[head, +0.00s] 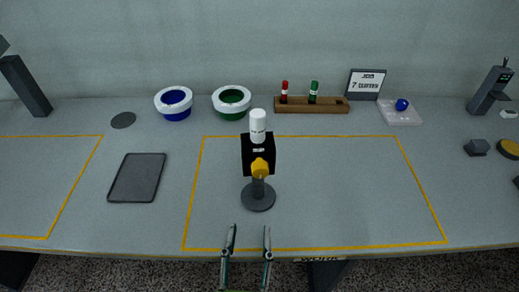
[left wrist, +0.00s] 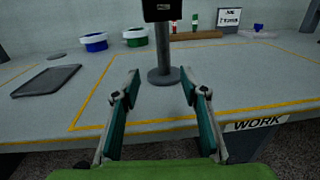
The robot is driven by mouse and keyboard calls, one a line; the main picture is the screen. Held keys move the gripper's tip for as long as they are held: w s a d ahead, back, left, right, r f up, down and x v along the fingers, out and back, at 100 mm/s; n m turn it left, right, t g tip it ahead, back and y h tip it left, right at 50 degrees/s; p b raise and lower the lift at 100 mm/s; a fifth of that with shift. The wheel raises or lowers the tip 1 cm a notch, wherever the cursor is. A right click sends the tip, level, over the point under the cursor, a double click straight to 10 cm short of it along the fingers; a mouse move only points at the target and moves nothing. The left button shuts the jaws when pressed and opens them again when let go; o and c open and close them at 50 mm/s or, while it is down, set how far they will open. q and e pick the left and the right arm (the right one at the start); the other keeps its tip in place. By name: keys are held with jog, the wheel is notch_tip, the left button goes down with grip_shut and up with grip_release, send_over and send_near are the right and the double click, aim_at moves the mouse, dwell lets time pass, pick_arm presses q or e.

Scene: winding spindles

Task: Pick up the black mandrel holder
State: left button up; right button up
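The black mandrel holder (head: 258,198) stands upright on its round base inside the yellow-outlined work area. Its black block (head: 246,163) carries a white cylinder (head: 258,126) on top and a yellow knob (head: 260,168) at the front. In the left wrist view the holder's post and base (left wrist: 164,74) show straight ahead, with its upper part cut off by the frame. My left gripper (head: 247,230) is open and empty at the table's front edge, in front of the holder and apart from it. The left wrist view shows its two fingers (left wrist: 157,82) spread. My right gripper is not in view.
A dark flat tray (head: 137,178) lies left of the work area.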

pick_arm(q)
jog(key=p, duration=0.2)
send_near(257, 186)
jog(key=w, duration=0.4)
jog(key=shift+w+r, duration=0.15)
jog(key=shift+w, duration=0.05)
jog(key=w, duration=0.3)
jog(key=w+d, duration=0.1)
jog(key=w, duration=0.1)
jog(key=shift+w+p, duration=0.3)
jog(key=shift+s, duration=0.1)
grip_shut()
